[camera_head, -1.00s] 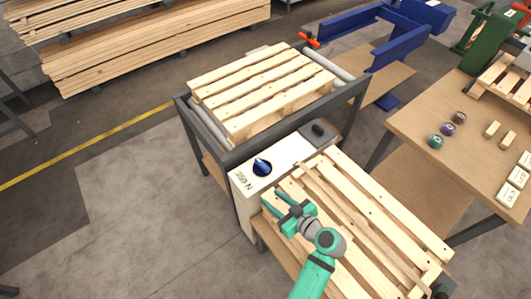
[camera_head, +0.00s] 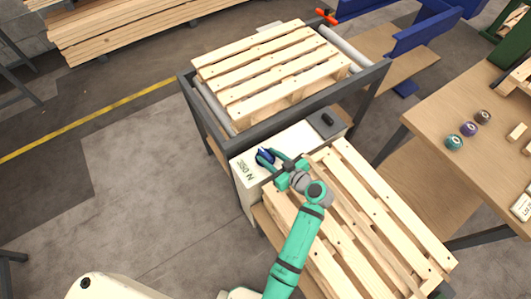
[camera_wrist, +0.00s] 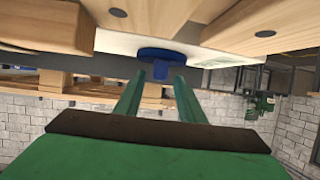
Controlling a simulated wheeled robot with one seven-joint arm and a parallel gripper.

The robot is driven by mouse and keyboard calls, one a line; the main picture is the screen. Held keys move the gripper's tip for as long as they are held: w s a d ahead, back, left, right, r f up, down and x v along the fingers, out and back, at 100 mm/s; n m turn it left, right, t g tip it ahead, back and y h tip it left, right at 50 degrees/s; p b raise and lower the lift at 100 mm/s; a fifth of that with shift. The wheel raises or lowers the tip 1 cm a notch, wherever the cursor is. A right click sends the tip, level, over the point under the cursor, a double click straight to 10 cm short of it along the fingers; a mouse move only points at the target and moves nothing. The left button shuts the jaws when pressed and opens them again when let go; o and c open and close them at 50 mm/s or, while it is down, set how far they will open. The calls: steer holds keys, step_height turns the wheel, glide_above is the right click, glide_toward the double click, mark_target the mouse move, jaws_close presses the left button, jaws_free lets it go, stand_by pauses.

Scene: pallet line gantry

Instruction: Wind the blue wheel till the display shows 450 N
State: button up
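The blue wheel (camera_head: 264,157) sits on top of a white box (camera_head: 293,143) in front of the roller frame. It also shows in the wrist view (camera_wrist: 160,54), with a raised grip on its face. The display (camera_head: 246,171) on the box beside the wheel appears to read 350 N in small characters. My gripper (camera_head: 271,158) is at the wheel, and its fingers partly cover it in the head view. In the wrist view my two green fingers (camera_wrist: 159,76) stand apart, one on each side of the wheel's grip, with small gaps visible.
A pallet (camera_head: 352,215) lies close beside the box, under my arm. Another pallet (camera_head: 275,70) rests on the grey roller frame (camera_head: 243,150) behind. The floor at left is clear.

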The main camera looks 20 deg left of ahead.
steer(key=shift+x, duration=1.4)
jaws_close()
steer(key=shift+m, duration=0.3)
steer(key=shift+m+t+h, duration=0.9)
steer(key=shift+m+t, duration=0.1)
steer(key=shift+t, duration=0.2)
steer(key=shift+m+t+h, duration=1.5)
steer(key=shift+m+h, duration=0.6)
steer(key=shift+m, duration=0.1)
steer(key=shift+d+m+h, duration=0.1)
steer(key=shift+m+h, duration=0.2)
steer(key=shift+h, duration=0.1)
